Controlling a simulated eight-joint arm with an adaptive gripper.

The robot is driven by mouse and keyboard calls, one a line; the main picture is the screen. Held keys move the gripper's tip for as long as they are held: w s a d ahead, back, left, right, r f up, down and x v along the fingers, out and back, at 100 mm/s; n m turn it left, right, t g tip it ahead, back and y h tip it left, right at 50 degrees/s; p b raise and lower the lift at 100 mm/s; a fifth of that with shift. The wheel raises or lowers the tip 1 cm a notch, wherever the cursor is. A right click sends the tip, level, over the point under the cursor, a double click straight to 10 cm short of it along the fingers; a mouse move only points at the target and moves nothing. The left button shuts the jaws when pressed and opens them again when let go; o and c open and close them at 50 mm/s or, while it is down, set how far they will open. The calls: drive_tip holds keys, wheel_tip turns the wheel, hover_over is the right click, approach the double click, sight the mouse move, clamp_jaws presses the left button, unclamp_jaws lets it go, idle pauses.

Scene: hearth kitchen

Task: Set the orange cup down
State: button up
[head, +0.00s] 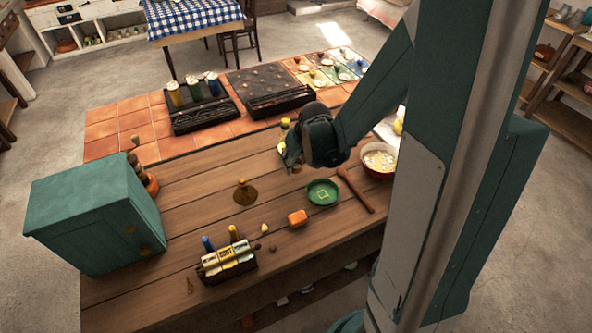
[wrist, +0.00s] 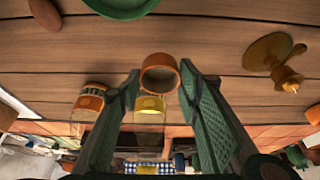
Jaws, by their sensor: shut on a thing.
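In the wrist view the orange cup (wrist: 160,74) sits between the tips of my gripper (wrist: 160,84), with a finger against each side. I look at its round open end, and it looks empty. In the head view my gripper (head: 291,157) is above the wooden table, behind and left of the green dish (head: 322,198). From these views I cannot tell whether the cup's base touches the table.
A yellow-topped jar (wrist: 150,104) and an orange-labelled jar (wrist: 88,101) stand beyond the fingers. Bare planks lie left of the dish.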

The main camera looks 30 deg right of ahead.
sight(296, 170)
drive_tip(key=shift+f+b, duration=0.5)
drive_tip(key=shift+f, duration=1.55)
drive_tip(key=shift+f, duration=0.2)
drive_tip(key=o, duration=0.9)
drive_tip(key=shift+r, duration=0.25)
drive_tip(key=shift+p+v, duration=1.3)
drive_tip(key=shift+v, duration=4.65)
